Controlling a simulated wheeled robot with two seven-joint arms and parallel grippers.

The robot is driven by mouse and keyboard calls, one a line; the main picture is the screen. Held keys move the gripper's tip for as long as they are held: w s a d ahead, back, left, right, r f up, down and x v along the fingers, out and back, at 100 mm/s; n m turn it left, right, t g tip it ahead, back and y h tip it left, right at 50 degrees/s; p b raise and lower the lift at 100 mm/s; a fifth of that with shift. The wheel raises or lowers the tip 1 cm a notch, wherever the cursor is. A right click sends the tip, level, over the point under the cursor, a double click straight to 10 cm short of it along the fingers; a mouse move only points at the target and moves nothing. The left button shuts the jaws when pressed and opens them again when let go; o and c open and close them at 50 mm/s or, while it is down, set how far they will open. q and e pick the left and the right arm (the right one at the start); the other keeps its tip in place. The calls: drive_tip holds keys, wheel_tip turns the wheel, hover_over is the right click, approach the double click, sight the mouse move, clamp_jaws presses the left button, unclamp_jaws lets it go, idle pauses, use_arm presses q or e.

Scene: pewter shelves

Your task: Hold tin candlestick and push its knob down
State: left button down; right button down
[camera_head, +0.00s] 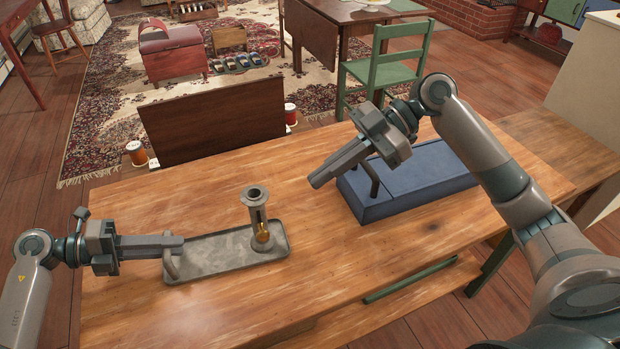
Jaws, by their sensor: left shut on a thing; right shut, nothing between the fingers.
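The tin candlestick (220,258) is a grey rectangular tray with a raised rim, lying flat on the table. An upright slotted tube (255,203) stands at its right end, with a brass knob (262,232) low in the slot. A curved grey handle (171,265) rises at its left end. My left gripper (176,245) reaches in from the left and is shut on the candlestick at this handle; its fingers partly hide the grip. My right gripper (316,181) is shut and empty, up and to the right of the tube, apart from the candlestick.
A blue box (420,180) with a dark upright handle (373,178) stands below and beside my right gripper. The wooden table (340,270) is bare in front and between box and candlestick. Thread spools (137,153) stand at the far edge beside a dark panel (210,120).

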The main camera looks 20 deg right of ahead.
idle(0.3)
use_arm(q)
drive_tip(key=c, duration=1.7)
unclamp_jaws()
drive_tip(key=shift+o, duration=0.2)
drive_tip(key=shift+a, duration=0.15)
drive_tip(key=v, duration=1.1)
drive_tip(key=shift+a, duration=0.3)
drive_tip(key=shift+w+r, duration=0.15)
drive_tip(key=shift+r, duration=0.05)
